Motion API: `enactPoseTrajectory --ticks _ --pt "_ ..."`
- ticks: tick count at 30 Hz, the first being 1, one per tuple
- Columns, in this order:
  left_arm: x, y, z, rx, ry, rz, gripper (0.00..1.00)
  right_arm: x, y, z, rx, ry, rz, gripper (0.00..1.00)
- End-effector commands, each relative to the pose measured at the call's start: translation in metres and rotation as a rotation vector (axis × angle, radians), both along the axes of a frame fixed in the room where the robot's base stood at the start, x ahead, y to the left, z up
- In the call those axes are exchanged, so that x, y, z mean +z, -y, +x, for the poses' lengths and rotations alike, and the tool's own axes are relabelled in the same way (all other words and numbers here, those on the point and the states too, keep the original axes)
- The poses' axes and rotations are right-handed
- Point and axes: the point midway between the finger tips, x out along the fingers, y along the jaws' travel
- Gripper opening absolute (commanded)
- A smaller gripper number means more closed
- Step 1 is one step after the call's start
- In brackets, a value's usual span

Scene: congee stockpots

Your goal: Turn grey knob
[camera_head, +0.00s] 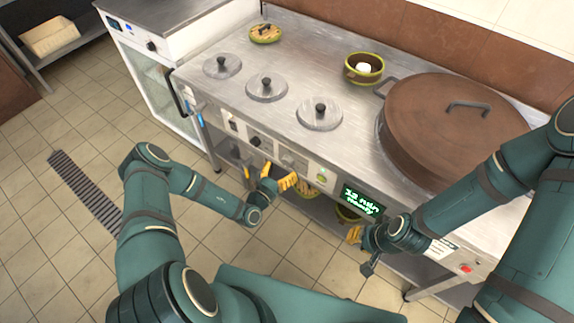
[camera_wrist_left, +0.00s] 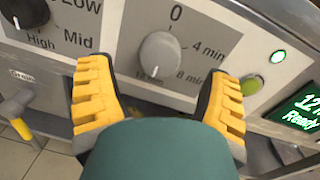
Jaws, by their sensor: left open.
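The grey knob (camera_wrist_left: 160,55) sits on a light panel, under a 0 mark, with 4 min and 8 min marks to its right. In the head view the grey knob (camera_head: 288,160) is small, on the front of the counter. My left gripper (camera_head: 277,177) is in front of this panel. In the left wrist view its yellow fingers (camera_wrist_left: 160,80) are open, one on each side of the knob, with gaps to it. My right gripper (camera_head: 358,236) is lower right, by the display; its jaw opening is unclear.
A black knob (camera_wrist_left: 24,10) with Low, Mid and High marks is left of the grey knob. A green button (camera_wrist_left: 251,85) and green-lit display (camera_head: 362,201) are to its right. Lidded wells (camera_head: 267,86), a bowl (camera_head: 363,68) and a large brown lid (camera_head: 450,130) are on the counter.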

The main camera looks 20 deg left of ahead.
Motion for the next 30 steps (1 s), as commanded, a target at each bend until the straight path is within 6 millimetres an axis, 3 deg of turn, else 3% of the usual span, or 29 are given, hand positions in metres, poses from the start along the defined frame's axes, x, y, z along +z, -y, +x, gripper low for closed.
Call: enactPoseTrajectory --ticks 7,18,19,24,25,30 --pt "0.0 0.008 0.028 -0.002 0.002 0.001 0.79 -0.007 0.0 0.002 0.0 0.004 -0.001 0.21" --pt "0.0 0.009 0.032 -0.001 0.0 0.0 0.79 -0.008 0.0 0.002 0.0 0.004 -0.001 0.21" --pt "0.0 0.009 0.032 -0.001 0.0 0.0 0.76 -0.008 0.0 0.002 0.0 0.004 -0.001 0.21" --pt "0.0 0.009 0.032 -0.001 0.0 0.0 0.16 -0.008 0.0 0.002 0.0 0.004 -0.001 0.21" --pt "0.0 0.01 0.032 -0.001 0.0 0.0 0.1 -0.008 0.0 0.002 0.0 0.004 -0.001 0.21" --pt "0.0 0.01 0.032 -0.001 -0.002 -0.003 0.09 -0.008 0.0 0.002 0.0 0.004 -0.001 0.21"
